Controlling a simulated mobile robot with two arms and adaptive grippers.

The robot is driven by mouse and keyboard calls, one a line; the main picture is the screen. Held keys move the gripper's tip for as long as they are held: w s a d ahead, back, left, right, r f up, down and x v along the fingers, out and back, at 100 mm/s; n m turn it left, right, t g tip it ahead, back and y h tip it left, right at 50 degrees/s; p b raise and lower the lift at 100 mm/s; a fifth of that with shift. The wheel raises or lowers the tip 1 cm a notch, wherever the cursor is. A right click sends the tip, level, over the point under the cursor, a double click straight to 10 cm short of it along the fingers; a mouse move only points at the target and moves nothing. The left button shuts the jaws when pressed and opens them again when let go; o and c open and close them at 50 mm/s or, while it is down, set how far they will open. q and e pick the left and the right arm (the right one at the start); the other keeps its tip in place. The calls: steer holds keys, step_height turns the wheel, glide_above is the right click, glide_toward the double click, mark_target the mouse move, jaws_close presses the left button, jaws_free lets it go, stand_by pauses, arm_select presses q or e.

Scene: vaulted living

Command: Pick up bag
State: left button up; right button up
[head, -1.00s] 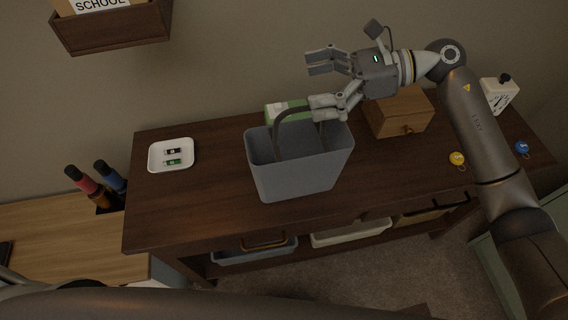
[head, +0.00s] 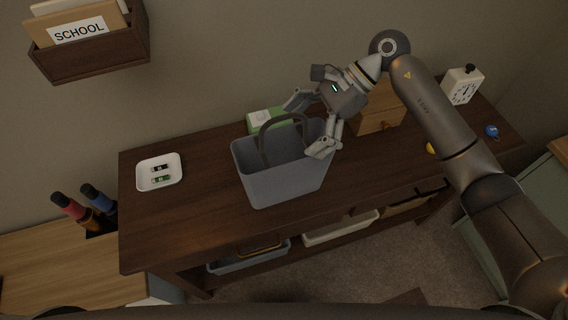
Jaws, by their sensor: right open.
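The bag (head: 284,182) is a grey-blue open tote with dark arched handles. It stands upright on the dark wooden console table (head: 200,215), near the middle. My right gripper (head: 303,128) is open above the bag's right rear side, its fingers spread on either side of the upper handle's right part. I cannot tell whether a finger touches the bag or handle. The bag's inside is mostly hidden. My left gripper is not in view.
A white tray (head: 143,179) with batteries lies left of the bag. A green box (head: 258,117) and a wooden box (head: 377,116) stand behind. A wall holder (head: 95,53) hangs upper left.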

mark_target(290, 140)
steer(key=shift+p+x, duration=0.65)
steer(key=shift+x, duration=1.2)
steer(key=shift+a+r, duration=0.15)
steer(key=shift+r, duration=0.05)
steer(key=c, duration=1.3)
